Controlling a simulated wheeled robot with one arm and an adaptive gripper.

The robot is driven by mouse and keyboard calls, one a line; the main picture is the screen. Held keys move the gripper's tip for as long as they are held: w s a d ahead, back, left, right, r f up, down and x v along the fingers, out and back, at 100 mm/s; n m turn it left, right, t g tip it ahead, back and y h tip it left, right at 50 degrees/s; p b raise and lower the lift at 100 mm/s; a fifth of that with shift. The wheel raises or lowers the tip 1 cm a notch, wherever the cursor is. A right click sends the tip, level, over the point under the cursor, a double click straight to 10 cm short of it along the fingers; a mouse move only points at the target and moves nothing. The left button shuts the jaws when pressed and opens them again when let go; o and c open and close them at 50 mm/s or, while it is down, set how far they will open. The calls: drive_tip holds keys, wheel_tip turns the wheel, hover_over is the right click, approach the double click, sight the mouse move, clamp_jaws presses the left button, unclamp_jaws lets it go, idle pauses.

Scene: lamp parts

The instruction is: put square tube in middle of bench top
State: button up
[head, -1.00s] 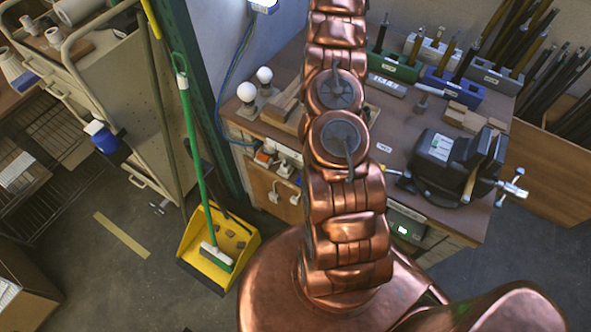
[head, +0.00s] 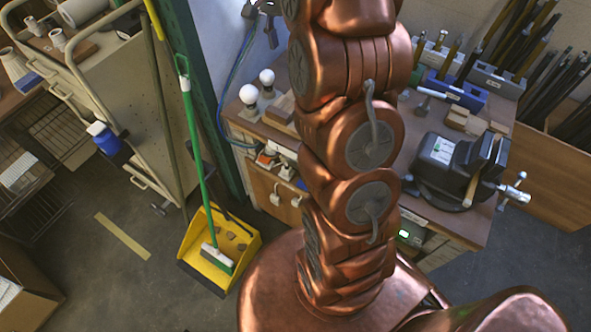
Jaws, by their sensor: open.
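The bench top (head: 408,139) is the brown surface at the right, partly hidden behind my copper arm. I cannot make out a square tube; long dark bars (head: 562,90) stand in a wooden bin at the far right, too small to tell their shape.
A black vise (head: 447,165) sits at the bench's right front. Blocks holding tools line the back, including a blue one (head: 456,92). White bulbs (head: 248,94) stand at the left end. A yellow dustpan (head: 220,250) and a trolley (head: 125,90) are left.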

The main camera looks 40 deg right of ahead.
drive_tip(key=s+a+r+n, duration=0.1)
drive_tip(key=s+a+n, duration=0.6)
drive_tip(key=s+a, duration=0.65)
drive_tip(key=s+a+f+n, duration=0.2)
drive_tip(key=s+a+n, duration=0.1)
drive_tip(key=s, duration=0.5)
drive_tip(key=s+a+f+n, duration=0.2)
drive_tip(key=s+a+n, duration=0.1)
drive_tip(key=s, duration=0.6)
drive_tip(key=shift+s+a+f, duration=0.15)
drive_tip(key=shift+a+f, duration=0.15)
drive_tip(key=shift+f, duration=0.05)
